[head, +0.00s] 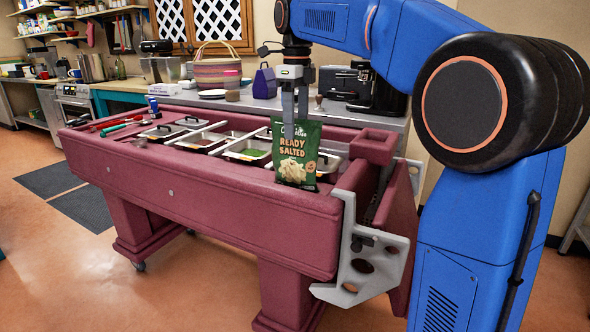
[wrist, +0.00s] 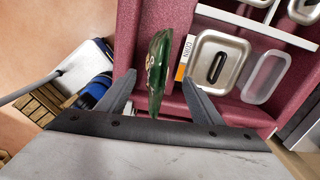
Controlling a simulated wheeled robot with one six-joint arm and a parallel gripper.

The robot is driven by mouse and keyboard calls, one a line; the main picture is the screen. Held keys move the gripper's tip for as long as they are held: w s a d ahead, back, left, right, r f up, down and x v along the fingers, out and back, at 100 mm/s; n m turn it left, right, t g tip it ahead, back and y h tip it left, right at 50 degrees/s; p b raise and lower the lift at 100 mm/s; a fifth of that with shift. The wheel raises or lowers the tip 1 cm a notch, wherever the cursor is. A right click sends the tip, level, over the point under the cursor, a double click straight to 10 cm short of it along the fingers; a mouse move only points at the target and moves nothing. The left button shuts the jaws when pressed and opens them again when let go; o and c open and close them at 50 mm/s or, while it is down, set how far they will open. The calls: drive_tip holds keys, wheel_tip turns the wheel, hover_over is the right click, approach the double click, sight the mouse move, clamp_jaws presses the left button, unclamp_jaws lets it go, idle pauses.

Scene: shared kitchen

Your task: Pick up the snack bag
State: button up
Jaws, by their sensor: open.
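The snack bag (head: 295,154) is green, reads "Ready Salted", and stands upright at the right end of the maroon cart (head: 210,190). In the wrist view the bag (wrist: 158,72) is seen edge-on from above, between my two fingers. My gripper (head: 295,104) points down at the bag's top edge in the head view. In the wrist view my gripper (wrist: 158,85) is open, with a finger on each side of the bag and a visible gap to each. Whether the bag's lower edge rests on the cart's rim is hard to tell.
One lidded pan (wrist: 217,62) lies close beside my right finger. A grey metal bracket (head: 365,255) is on the cart's right end. A counter with a basket (head: 217,70) stands behind.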

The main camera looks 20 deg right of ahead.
sight(295, 148)
drive_tip(key=shift+s+a+f, duration=0.1)
drive_tip(key=shift+f, duration=1.7)
drive_tip(key=shift+s+a+f, duration=0.1)
drive_tip(key=shift+f, duration=1.7)
drive_tip(key=shift+c, duration=0.7)
drive_tip(key=c, duration=1.3)
